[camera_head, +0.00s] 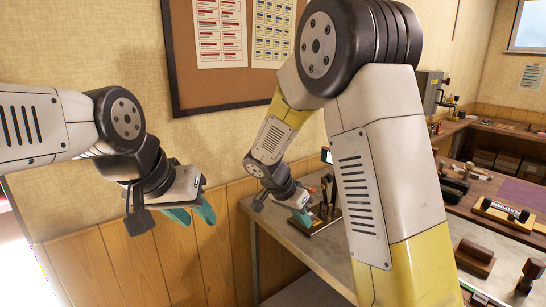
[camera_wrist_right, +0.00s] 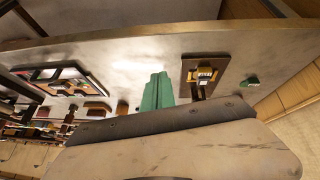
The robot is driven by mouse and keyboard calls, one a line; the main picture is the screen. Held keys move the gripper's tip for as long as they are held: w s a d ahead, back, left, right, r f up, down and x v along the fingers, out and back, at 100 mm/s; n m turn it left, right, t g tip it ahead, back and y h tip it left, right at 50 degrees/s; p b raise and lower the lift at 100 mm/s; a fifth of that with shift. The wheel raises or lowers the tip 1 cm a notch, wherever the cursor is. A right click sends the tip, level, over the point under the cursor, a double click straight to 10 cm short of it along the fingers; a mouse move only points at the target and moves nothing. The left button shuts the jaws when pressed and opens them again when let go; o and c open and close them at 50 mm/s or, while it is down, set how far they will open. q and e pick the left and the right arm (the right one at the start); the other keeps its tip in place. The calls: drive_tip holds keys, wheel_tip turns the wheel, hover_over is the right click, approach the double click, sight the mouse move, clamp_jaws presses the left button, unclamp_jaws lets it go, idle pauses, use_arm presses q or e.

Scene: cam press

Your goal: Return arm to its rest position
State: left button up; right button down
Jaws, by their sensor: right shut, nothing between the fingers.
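My right arm rises large through the middle of the head view and bends down to the right gripper (camera_head: 303,217), which is over the grey bench at the wall. In the right wrist view its teal fingers (camera_wrist_right: 157,92) are together with nothing between them. My left gripper (camera_head: 193,214) hangs in front of the wood panelling at the left, clear of the bench. Its two teal fingers look apart and hold nothing.
The grey bench (camera_head: 272,232) carries a dark holder with upright tools (camera_head: 327,203) close to the right gripper. The wrist view shows a small dark plate with a fixture (camera_wrist_right: 203,75) and a framed board (camera_wrist_right: 62,80).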

drive_tip(key=s+d+r+n+t+y, duration=0.1)
drive_tip(key=s+d+r+n+y, duration=0.1)
drive_tip(key=s+r, duration=0.6)
drive_tip(key=s+d+r+n+t+y, duration=0.2)
drive_tip(key=s+r+n+y, duration=0.3)
drive_tip(key=s, duration=0.7)
wheel_tip(320, 180, up, 3)
drive_tip(key=d+n, duration=0.1)
drive_tip(key=n, duration=0.1)
drive_tip(key=shift+s+d+n+y, duration=0.2)
drive_tip(key=shift+s+n+y, duration=0.1)
drive_tip(key=shift+s, duration=0.1)
